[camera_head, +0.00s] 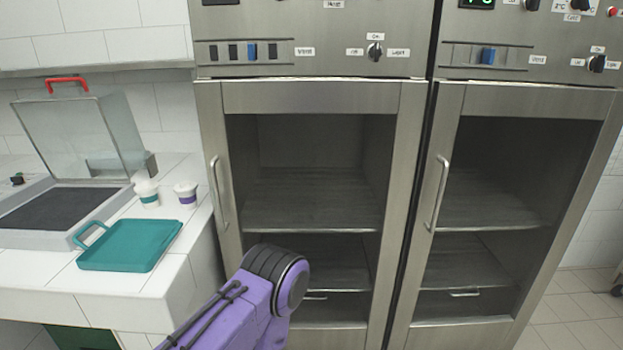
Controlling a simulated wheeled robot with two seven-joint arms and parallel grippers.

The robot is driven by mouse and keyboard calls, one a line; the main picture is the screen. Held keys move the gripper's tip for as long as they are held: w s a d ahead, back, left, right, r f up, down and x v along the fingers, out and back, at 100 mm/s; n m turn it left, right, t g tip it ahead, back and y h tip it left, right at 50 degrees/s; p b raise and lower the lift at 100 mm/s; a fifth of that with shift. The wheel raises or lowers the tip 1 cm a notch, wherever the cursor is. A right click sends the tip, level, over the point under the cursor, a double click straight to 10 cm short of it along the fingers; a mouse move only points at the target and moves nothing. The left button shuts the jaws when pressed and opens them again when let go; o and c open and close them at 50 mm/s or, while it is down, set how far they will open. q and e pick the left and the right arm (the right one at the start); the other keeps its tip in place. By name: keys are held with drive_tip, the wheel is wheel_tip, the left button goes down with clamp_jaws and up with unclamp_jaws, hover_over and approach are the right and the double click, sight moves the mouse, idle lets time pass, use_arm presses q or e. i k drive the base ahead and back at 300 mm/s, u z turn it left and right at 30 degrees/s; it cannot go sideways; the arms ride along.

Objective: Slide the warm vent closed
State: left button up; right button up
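The left cabinet's panel carries a vent slider with a blue tab (252,51) in a slotted strip. The tab sits right of the strip's middle, with dark slots on both sides. The right cabinet has a similar blue vent tab (488,56) in its own strip. The writing above the left panel is cut off and too small to read surely, while a label on the right panel seems to read cold. One of my purple arms rises from the bottom edge in front of the left cabinet, well below the panel. Neither gripper shows.
The left cabinet (208,110) and right cabinet (610,130) have shut glass doors with handles. A knob (375,51) sits right of the left vent strip. On the left counter are a teal tray (130,245), two cups (147,192) (186,193) and an open clear-lidded unit (85,135).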

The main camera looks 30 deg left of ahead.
sight(251, 52)
drive_tip(key=u, duration=1.6)
drive_tip(key=i, duration=0.55)
